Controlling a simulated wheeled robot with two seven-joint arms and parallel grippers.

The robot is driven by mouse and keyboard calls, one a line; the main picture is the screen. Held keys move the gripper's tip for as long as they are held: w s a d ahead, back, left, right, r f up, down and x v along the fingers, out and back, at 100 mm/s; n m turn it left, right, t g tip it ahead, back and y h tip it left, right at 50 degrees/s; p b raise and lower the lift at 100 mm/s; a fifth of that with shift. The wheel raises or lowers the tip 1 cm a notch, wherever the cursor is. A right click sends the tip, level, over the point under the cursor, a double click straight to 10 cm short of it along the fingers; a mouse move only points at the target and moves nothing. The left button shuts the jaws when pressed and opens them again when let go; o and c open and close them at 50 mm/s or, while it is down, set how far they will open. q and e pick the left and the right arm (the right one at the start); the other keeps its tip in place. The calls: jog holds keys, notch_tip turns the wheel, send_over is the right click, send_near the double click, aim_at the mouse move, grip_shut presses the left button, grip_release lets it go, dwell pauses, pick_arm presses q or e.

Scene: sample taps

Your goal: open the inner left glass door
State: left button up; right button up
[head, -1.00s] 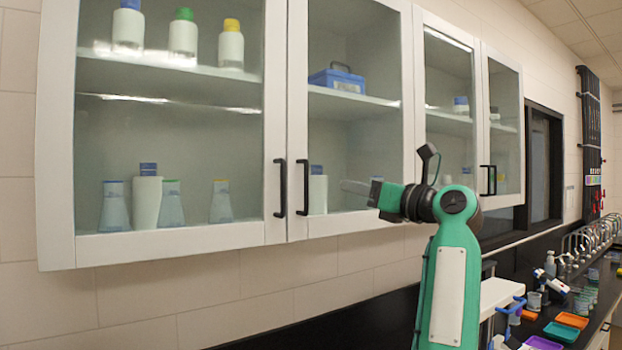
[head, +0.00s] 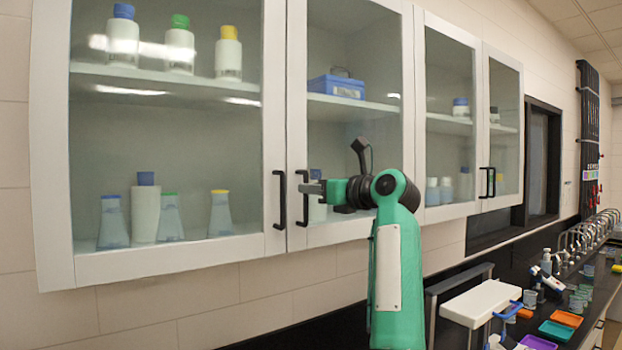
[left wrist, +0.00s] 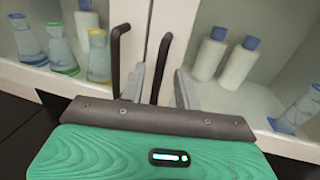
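The inner left glass door (head: 352,75), white-framed, is the second from the left in the head view and is shut. Its black bar handle (head: 303,198) is on its left edge, beside the handle (head: 281,200) of the leftmost door. My left gripper (head: 312,188) is at the inner door's handle. In the left wrist view, the gripper (left wrist: 160,85) is open, with one grey finger on each side of that door's handle (left wrist: 161,65). The leftmost door's handle (left wrist: 118,60) is outside the left finger. I cannot tell whether the fingers touch the handle. My right gripper is not in view.
Bottles and flasks (head: 168,215) stand behind the leftmost door. A blue box (head: 336,87) is on the shelf behind the inner door. Two more glass doors (head: 448,130) are to the right. A bench with coloured trays (head: 555,330) and a white stand (head: 482,303) is below right.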

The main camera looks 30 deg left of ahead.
pick_arm(q)
jog(key=shift+w+a, duration=0.15)
jog(key=shift+a, duration=0.65)
jog(key=shift+c, duration=0.3)
grip_shut()
